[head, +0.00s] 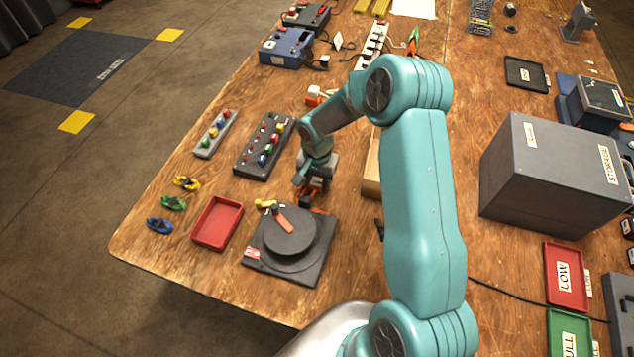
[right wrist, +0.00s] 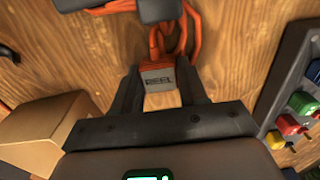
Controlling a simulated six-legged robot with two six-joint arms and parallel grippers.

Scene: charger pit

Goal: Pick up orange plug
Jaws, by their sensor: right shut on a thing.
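My right gripper (head: 310,196) is low over the wooden table, just behind the black round disc on its square base (head: 312,263). In the right wrist view its two fingers (right wrist: 161,88) are shut on the orange plug (right wrist: 157,77), a small orange piece with a grey label reading REEL. Orange cable loops lie beyond it over the wood. In the head view the plug is mostly hidden by the gripper; a bit of orange shows under it. My left gripper is not in view.
A red tray (head: 217,222) and colored cable loops (head: 174,203) lie to the left. A dark block with colored connectors (head: 264,146) stands close to the gripper's left. A cardboard box (right wrist: 45,133) is close on the other side. A grey STORAGE box (head: 545,170) stands right.

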